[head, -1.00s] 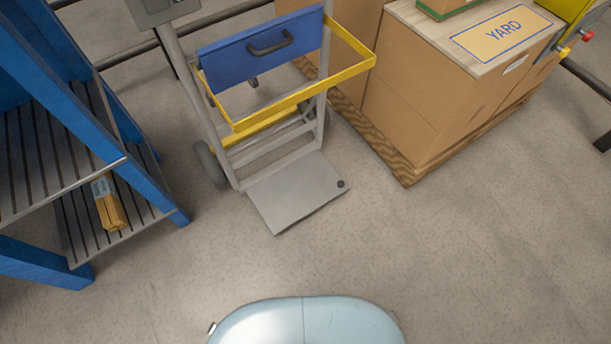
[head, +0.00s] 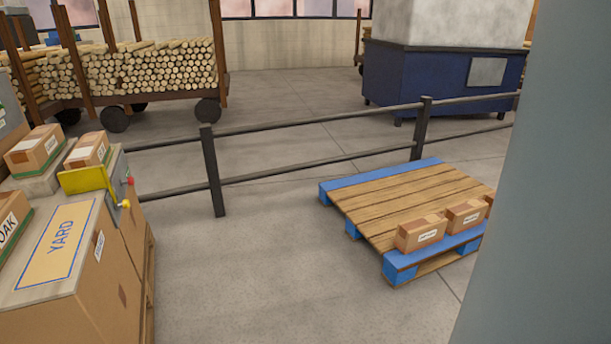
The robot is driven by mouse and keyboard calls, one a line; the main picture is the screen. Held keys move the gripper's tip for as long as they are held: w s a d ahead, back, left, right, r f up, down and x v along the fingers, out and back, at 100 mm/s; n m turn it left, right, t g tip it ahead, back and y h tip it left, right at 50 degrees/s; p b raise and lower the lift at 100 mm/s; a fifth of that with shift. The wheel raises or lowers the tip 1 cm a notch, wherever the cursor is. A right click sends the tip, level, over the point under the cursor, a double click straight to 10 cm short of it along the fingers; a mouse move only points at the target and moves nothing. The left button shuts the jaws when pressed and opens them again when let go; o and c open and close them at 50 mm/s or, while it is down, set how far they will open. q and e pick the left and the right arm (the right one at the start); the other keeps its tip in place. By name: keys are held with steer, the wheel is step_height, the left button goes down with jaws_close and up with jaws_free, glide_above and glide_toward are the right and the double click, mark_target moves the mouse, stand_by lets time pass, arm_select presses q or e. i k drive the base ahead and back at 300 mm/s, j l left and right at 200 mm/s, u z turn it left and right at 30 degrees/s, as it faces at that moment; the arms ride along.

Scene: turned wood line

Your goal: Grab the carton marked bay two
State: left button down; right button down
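Small brown cartons with white labels show in two places in the head view. One carton (head: 421,234) and a second carton (head: 465,215) sit along the near edge of a blue and wood pallet (head: 400,198), with part of a third carton (head: 489,199) beside them. At the left, one carton (head: 34,151) and another carton (head: 88,150) sit on top of stacked boxes. The label print is too small to read, so I cannot tell which is marked bay two. Neither of my grippers is in view.
A large box (head: 110,285) with a YARD sign (head: 60,245) stands at the left. A dark railing (head: 212,170) runs behind the pallet. A log cart (head: 150,75) and a blue machine (head: 430,80) stand beyond it. Floor (head: 250,270) is clear between. A grey-blue upright surface blocks the right.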

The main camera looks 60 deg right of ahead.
mark_target(411, 235)
steer(key=z, duration=2.75)
steer(key=i+l+u, duration=0.3)
steer(key=i, duration=0.55)
steer(key=i+l+u, duration=0.3)
steer(key=i+l, duration=0.2)
steer(key=i, duration=0.3)
steer(key=i+l+u, duration=0.25)
steer(key=i+l, duration=0.4)
steer(key=i, duration=0.1)
